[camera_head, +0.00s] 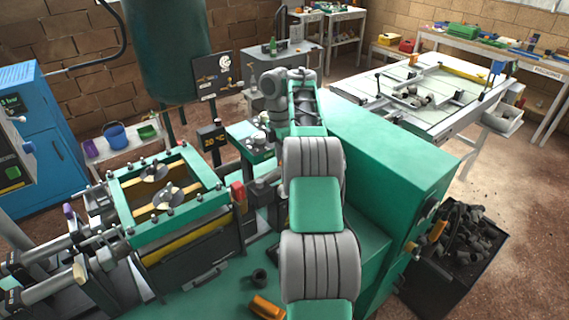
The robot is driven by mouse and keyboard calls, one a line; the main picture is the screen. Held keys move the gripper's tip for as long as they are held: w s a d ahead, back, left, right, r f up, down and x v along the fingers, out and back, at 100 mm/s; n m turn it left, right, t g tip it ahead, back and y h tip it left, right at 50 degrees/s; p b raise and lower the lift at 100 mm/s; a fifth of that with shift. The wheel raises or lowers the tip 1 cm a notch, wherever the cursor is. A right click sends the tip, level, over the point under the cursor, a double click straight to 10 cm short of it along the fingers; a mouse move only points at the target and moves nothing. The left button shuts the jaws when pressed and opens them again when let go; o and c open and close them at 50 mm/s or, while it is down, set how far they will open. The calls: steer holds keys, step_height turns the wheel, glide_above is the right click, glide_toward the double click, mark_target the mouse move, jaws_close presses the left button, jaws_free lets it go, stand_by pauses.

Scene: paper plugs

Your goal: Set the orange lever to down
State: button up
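Several orange parts show in the head view, and I cannot tell for sure which is the lever. An orange handle-like part (438,232) sticks out at the right end of the large green machine (400,150), tilted up to the right. An orange block-like part (265,307) sits low on the green surface at the bottom edge. My grey and green arm (316,205) reaches from the bottom middle up and away, bending down near the machine's far left corner. My gripper's fingers cannot be made out there, so whether it is open or shut does not show.
A green frame with clamps (165,190) stands at the left. A black bin of dark lumps (460,250) stands right of the machine. A blue cabinet (45,135) is at far left, a white worktable (430,90) at back right. The floor between bin and right edge is clear.

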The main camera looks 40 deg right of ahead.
steer(key=o, duration=0.3)
steer(key=r+p, duration=0.1)
steer(key=r, duration=0.1)
steer(key=w+r+p, duration=0.1)
steer(key=r+p, duration=0.1)
steer(key=r, duration=0.1)
steer(key=r+p, duration=0.2)
steer(key=shift+w+d+r, duration=0.15)
steer(key=shift+w+r, duration=0.05)
steer(key=shift+r, duration=0.1)
